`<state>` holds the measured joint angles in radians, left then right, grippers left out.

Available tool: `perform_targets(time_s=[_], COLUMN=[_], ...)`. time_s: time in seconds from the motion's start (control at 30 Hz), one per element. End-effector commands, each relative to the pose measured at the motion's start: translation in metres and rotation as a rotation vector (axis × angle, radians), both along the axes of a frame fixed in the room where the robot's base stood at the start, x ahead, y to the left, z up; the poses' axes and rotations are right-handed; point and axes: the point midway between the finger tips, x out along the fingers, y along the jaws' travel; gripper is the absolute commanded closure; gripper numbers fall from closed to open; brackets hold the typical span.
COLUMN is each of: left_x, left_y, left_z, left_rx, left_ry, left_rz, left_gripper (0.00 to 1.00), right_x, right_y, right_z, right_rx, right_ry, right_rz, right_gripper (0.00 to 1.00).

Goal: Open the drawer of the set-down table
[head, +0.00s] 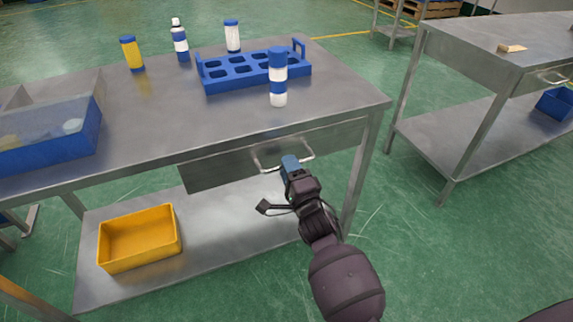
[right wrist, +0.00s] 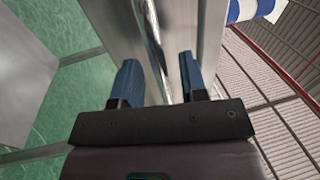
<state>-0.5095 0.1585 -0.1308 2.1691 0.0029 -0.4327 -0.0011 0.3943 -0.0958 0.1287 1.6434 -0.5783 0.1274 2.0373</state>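The steel table (head: 345,88) has a drawer (head: 225,171) under its top, with a bright bar handle (head: 304,154) on its front. The drawer looks shut. My right gripper (head: 290,165) is at the handle, its blue fingertip overlapping the middle of the bar in the head view. In the right wrist view the two blue fingers of my right gripper (right wrist: 160,82) are apart. The metal handle (right wrist: 152,38) runs between them, with gaps visible; contact cannot be made out. My left gripper is not in view.
On the table stand a blue rack (head: 225,84), a blue-and-white can (head: 278,90) near the front edge, several other bottles and a blue bin (head: 60,148). A yellow bin (head: 140,238) sits on the lower shelf. Another steel table (head: 470,50) stands right, across green floor.

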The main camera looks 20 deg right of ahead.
Motion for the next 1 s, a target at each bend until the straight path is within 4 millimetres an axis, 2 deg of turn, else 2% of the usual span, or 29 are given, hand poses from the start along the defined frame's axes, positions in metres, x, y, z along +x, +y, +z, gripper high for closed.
perform_targets(time_s=[0.2,0.5,0.77,1.0], left_x=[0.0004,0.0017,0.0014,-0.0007], left_y=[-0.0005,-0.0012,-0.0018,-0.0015], left_z=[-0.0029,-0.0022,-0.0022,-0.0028], left_rx=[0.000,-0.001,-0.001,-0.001], left_ry=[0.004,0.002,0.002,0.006], left_rz=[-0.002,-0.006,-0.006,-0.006], left_gripper=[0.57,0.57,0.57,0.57], right_x=[0.0119,0.0133,0.0131,0.0129], right_y=[0.0004,0.0004,0.0005,0.0005], right_z=[0.0015,0.0027,0.0026,0.0025], right_rx=[0.000,0.000,0.000,0.000], right_ry=[0.001,0.000,0.000,0.000], right_rz=[0.000,-0.001,0.000,0.000], right_gripper=[0.61,0.61,0.99,1.00])
